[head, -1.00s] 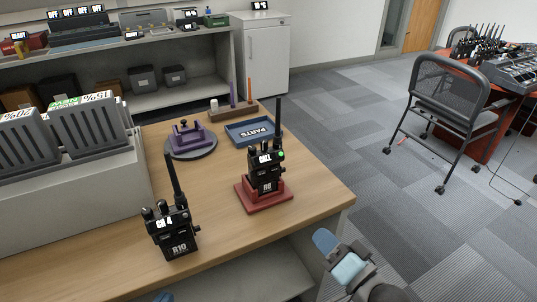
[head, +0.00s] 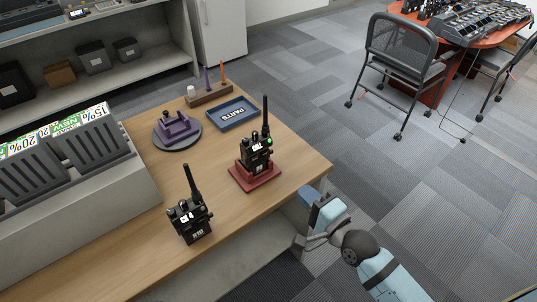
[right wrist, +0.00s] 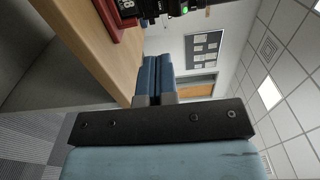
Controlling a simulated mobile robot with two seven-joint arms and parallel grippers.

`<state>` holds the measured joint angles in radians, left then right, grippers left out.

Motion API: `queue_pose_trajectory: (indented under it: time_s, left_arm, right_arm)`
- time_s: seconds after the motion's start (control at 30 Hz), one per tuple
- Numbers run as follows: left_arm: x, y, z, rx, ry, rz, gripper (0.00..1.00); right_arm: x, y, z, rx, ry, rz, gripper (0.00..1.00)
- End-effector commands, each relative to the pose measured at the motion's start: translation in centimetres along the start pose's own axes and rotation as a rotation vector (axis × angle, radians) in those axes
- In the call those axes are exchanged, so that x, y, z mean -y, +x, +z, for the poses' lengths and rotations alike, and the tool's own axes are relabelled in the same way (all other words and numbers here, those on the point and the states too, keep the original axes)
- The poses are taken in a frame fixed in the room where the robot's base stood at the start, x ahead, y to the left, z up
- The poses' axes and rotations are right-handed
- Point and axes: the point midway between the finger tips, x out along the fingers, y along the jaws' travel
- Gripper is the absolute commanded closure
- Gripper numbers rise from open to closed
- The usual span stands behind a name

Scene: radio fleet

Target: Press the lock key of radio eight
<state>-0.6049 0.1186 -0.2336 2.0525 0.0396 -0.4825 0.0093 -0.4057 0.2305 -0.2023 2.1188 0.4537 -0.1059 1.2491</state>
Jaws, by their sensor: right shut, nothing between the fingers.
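Radio eight (head: 257,156) is a black handheld radio with an antenna, a small lit screen and a green light. It stands upright in a red stand (head: 257,178) near the table's right edge. In the right wrist view the stand (right wrist: 120,22) and the lower part of the radio (right wrist: 160,7) show at the top edge, partly cut off. My right gripper (head: 309,196) is beside the table's right edge, apart from the radio, to its lower right. Its blue fingers (right wrist: 155,76) are shut and empty. My left gripper is out of view.
Another radio, marked R10 (head: 190,222), stands on the table (head: 135,262) at the left front. A purple fixture (head: 177,130), a blue parts tray (head: 233,113) and a grey rack (head: 95,215) are also there. Clear wood lies between the two radios.

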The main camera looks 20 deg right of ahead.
Motion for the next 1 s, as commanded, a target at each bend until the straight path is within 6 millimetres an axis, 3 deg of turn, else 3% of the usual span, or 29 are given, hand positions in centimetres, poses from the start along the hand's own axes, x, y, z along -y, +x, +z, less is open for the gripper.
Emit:
queue_pose_trajectory:
  time_s: [0.23,0.37,0.8,1.0]
  left_arm:
    - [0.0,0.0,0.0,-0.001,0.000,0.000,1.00]
    - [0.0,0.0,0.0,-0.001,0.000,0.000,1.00]
    - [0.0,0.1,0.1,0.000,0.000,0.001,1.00]
    - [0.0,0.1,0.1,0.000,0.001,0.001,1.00]
  right_arm:
    - [0.0,0.1,0.0,0.000,-0.002,-0.001,1.00]
    - [0.0,1.2,0.0,0.000,-0.003,-0.002,1.00]
    - [0.1,10.1,0.1,0.001,-0.003,-0.003,1.00]
    - [0.0,12.9,0.0,0.001,-0.003,0.000,1.00]
